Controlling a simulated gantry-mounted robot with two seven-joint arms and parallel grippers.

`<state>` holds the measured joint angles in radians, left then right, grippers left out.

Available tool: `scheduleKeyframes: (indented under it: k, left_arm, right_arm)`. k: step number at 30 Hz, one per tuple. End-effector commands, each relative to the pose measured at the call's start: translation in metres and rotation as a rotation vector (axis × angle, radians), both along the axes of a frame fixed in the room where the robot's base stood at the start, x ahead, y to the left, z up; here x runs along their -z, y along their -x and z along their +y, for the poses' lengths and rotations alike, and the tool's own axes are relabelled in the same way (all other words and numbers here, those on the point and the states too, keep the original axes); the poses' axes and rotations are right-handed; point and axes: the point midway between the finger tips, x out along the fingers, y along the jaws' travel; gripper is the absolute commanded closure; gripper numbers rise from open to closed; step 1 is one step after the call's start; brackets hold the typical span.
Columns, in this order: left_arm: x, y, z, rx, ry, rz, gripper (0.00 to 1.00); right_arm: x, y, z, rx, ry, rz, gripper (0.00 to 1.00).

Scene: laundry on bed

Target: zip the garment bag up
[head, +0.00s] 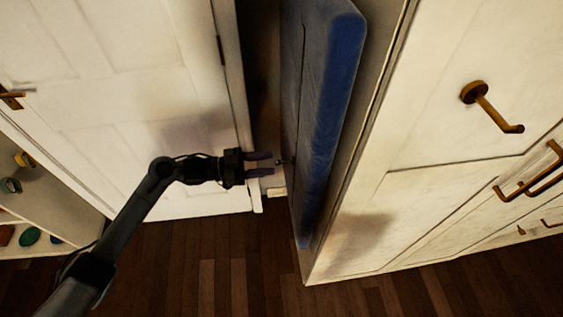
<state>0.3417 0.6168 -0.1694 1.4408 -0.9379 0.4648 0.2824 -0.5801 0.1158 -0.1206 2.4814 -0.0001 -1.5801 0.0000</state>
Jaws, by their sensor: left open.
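The blue garment bag (335,90) hangs upright against the side of the white cabinet. A thin dark line, which looks like the zip, runs down its left face. A small dark piece, which looks like the zip pull (285,161), sticks out from the bag's left face at about mid height. My left gripper (272,163) is open, with its fingers pointing right at the small pull. Its fingertips are very close to the pull; I cannot tell whether they touch it. My right gripper is not in view.
A white door (110,80) with a brass handle (12,97) stands at the left. The white cabinet (440,120) with a brass hook (490,106) and handles fills the right. Shelves (60,215) with small items are at lower left. The wooden floor (220,270) is clear.

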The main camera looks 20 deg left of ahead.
Motion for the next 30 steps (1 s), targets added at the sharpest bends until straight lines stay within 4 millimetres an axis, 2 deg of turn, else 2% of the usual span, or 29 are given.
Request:
scheduleKeyframes:
  k: [3,9,23,30]
  left_arm:
    - [0.0,-0.01,-0.017,0.001,0.003,-0.001,0.6]
    - [0.001,-0.02,-0.037,-0.001,0.002,-0.001,0.6]
    - [0.001,-0.024,-0.045,-0.001,0.001,0.001,0.6]
    - [0.001,-0.024,-0.044,-0.001,0.0,0.0,0.95]
  right_arm:
    - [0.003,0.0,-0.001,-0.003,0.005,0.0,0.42]
    - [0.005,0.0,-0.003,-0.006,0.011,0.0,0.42]
    - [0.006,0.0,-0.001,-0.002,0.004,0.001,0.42]
    - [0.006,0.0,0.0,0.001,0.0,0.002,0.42]
